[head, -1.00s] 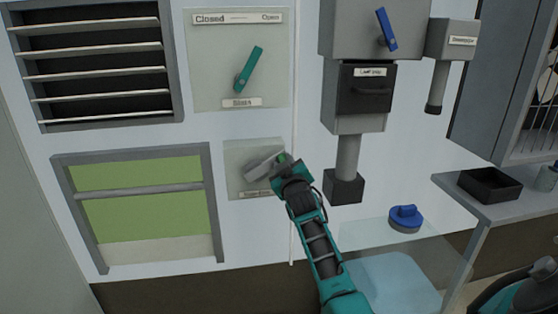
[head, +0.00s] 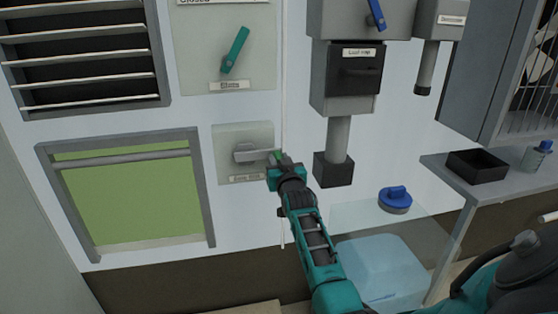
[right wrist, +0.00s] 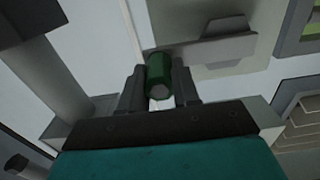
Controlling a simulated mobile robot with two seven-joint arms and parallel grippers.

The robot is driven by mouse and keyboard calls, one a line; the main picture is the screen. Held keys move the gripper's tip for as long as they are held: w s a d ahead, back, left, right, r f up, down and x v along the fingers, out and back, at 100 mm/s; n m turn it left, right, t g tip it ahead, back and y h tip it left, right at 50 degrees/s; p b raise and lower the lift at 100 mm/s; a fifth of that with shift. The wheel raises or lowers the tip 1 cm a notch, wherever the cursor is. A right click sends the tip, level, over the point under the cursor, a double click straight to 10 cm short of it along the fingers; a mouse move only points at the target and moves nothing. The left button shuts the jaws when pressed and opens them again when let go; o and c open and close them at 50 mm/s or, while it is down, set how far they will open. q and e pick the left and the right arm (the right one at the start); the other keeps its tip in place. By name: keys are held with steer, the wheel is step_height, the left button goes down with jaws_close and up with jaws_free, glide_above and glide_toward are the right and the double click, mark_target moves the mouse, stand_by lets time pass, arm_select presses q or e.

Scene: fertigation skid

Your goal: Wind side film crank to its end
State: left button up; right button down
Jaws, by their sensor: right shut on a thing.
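The side film crank (head: 252,153) is a grey arm on a pale square plate (head: 225,135) on the white wall. The arm lies nearly level, with its green handle at the right end. My right gripper (head: 278,159) is shut on this handle. In the right wrist view the green handle (right wrist: 158,77) sits between the two fingers (right wrist: 159,88), with the grey crank arm (right wrist: 210,48) behind. Left of the plate is a framed green window (head: 130,205) with a grey bar (head: 120,158) near its top. My left gripper is not in view.
A teal lever (head: 236,50) is on a panel above the crank. A grey box with a black drawer (head: 346,85) and a pipe stand to the right. A clear tank with a blue cap (head: 395,200) is below right. A shelf holds a black tray (head: 477,166).

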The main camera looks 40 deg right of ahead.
steer(key=shift+r, duration=0.1)
steer(key=c, duration=0.8)
jaws_free()
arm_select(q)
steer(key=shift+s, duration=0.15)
arm_select(e)
steer(key=shift+s, duration=0.15)
